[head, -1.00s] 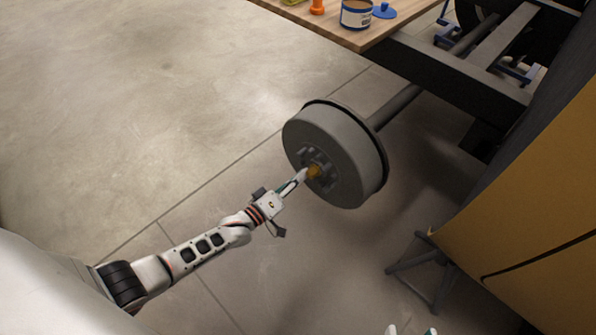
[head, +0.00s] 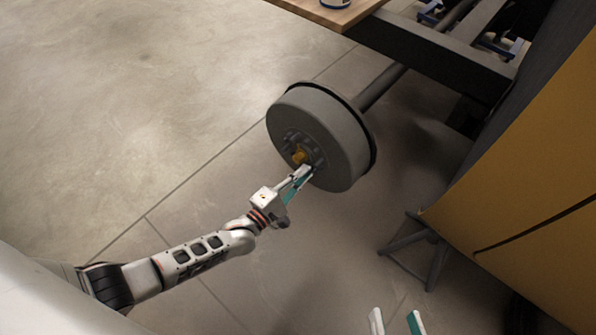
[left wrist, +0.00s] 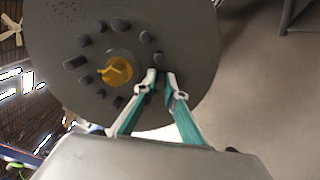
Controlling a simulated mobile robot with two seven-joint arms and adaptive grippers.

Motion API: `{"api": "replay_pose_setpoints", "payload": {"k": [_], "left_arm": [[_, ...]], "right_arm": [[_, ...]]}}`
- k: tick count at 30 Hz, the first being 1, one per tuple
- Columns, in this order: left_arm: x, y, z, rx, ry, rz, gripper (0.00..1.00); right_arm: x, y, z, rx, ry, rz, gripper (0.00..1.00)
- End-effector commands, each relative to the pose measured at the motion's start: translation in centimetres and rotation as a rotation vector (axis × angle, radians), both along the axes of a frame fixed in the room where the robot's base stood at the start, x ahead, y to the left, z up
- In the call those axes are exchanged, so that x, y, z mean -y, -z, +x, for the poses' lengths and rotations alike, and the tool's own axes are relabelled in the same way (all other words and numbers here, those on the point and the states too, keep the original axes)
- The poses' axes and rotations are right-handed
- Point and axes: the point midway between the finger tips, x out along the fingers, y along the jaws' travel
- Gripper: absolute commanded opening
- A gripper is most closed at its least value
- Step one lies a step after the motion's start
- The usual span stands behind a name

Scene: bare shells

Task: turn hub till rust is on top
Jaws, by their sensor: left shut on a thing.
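The hub (head: 337,130) is a grey drum on the end of an axle, with a ring of dark studs and a yellow cap (head: 299,156) at its centre. The hub face (left wrist: 185,30) and yellow cap (left wrist: 117,68) also show in the left wrist view. My left gripper (head: 305,172) is at the hub face, below and right of the cap. In the left wrist view its fingertips (left wrist: 160,78) close on a stud (left wrist: 158,59), partly hidden between them. I cannot make out a rust mark on the hub. My right gripper (head: 396,321) is open and empty at the bottom edge.
The axle (head: 384,84) runs from the hub back to a dark frame (head: 440,55). A wooden tabletop (head: 330,10) is at the top. A yellow panel (head: 530,180) and a dark stand (head: 425,250) are at right. The floor at left is clear.

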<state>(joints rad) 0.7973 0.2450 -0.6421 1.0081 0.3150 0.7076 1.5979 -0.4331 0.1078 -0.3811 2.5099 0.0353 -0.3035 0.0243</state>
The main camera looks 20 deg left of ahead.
Motion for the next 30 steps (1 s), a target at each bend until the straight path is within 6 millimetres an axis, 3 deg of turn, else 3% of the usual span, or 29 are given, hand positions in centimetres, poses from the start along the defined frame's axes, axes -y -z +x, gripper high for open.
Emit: {"api": "replay_pose_setpoints", "payload": {"k": [15,30], "left_arm": [[2.4,-0.8,-1.2,-0.141,0.006,-0.365,0.00],[2.9,-1.5,-1.3,-0.175,0.007,-0.466,0.00]], "right_arm": [[-0.6,0.3,-0.4,-0.013,0.000,0.026,0.40],[-0.6,0.3,-0.4,-0.014,0.002,0.033,0.40]]}}
